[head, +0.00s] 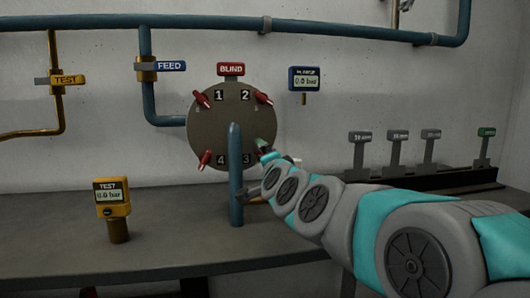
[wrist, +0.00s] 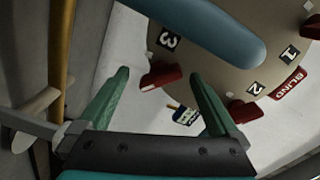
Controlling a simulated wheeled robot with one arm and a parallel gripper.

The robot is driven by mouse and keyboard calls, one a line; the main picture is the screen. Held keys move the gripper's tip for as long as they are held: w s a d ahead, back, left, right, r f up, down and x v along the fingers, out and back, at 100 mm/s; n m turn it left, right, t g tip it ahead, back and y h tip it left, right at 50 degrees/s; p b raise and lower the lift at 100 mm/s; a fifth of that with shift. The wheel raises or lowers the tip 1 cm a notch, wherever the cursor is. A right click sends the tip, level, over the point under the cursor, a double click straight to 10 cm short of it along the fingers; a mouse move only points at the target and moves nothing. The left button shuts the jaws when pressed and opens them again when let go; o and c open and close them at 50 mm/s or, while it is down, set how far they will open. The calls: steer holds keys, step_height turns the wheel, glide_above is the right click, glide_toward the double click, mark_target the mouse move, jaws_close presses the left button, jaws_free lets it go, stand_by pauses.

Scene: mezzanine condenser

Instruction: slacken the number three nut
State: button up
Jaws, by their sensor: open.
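A round brown plate (head: 221,128) on the wall carries numbered nuts with red handles, under a red BLIND tag (head: 231,69). In the wrist view, the number 3 label (wrist: 168,42) sits beside the red number three nut (wrist: 160,77). My gripper (wrist: 158,75) is open, with one green finger on each side of that nut; whether they touch it is unclear. In the head view, my gripper (head: 262,144) is at the plate's lower right and mostly hides this nut. The number 2 label (wrist: 257,88) and its red handle (wrist: 243,110) lie right of the fingers.
A blue upright pipe (head: 236,175) stands in front of the plate, close left of my gripper. A yellow TEST gauge (head: 113,198) stands on the bench at left. A rack of tagged tools (head: 396,150) is at right. A blue-framed gauge (head: 304,79) hangs upper right of the plate.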

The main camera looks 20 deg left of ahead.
steer(key=m, duration=0.5)
steer(key=shift+a+p, duration=0.1)
steer(key=shift+p, duration=0.25)
steer(key=m, duration=0.5)
steer(key=b+v, duration=0.1)
steer(key=v, duration=0.7)
steer(key=s+d+f+n+g+b, duration=0.1)
steer(key=s+d+f+n+g, duration=0.3)
steer(key=s+f+n, duration=0.3)
steer(key=s+d+f+n+g+h, duration=0.1)
steer(key=s+d+f+n+g, duration=0.4)
steer(key=f, duration=0.9)
steer(key=s+n, duration=0.1)
steer(key=n, duration=0.1)
steer(key=shift+s+n+b, duration=0.35)
steer(key=shift+n+b, duration=0.05)
steer(key=shift+d, duration=0.15)
